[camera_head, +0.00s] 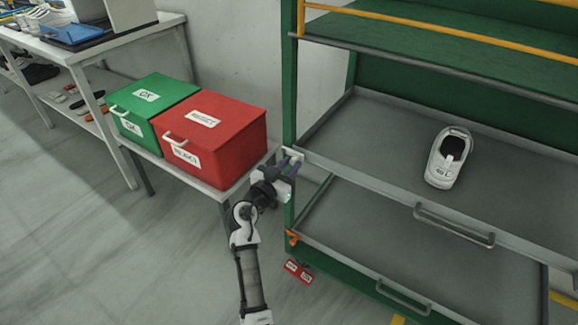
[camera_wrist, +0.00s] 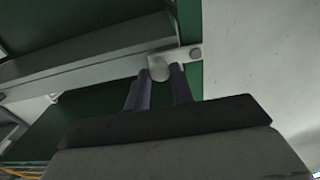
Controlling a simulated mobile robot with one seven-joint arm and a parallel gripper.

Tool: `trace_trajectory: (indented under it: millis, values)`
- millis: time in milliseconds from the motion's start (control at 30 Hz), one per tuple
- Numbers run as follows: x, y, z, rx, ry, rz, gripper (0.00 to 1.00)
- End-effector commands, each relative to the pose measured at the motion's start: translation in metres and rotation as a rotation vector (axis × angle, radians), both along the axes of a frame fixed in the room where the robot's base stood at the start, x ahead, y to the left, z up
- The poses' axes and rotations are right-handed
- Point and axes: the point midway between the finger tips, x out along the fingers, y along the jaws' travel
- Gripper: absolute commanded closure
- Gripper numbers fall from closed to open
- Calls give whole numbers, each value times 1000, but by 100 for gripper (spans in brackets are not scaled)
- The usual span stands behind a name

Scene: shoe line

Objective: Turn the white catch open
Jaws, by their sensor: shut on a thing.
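The white catch (camera_wrist: 160,69) sits at the left green post of the cart, at the corner of the upper grey tray (camera_head: 400,190). In the wrist view its rounded end lies between my two dark fingers, and its arm runs right to a round pivot. My gripper (camera_head: 290,164) is shut on the catch; in the wrist view its fingers (camera_wrist: 158,88) stand on both sides of it. In the head view the catch is small and partly hidden by my fingers.
A white shoe (camera_head: 449,158) lies on the upper tray. A lower tray (camera_head: 350,240) has an orange catch (camera_head: 291,237) at its left corner, with red tags (camera_head: 298,271) below. Green (camera_head: 150,105) and red (camera_head: 215,135) boxes stand on a table close to my gripper's left.

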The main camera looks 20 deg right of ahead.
Motion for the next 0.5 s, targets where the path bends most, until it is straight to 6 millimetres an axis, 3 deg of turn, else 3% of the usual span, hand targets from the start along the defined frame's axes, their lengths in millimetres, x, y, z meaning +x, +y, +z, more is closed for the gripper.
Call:
trace_trajectory:
  millis: [500]
  values:
    - [0, 1, 7, -77, 99, 0, 100]
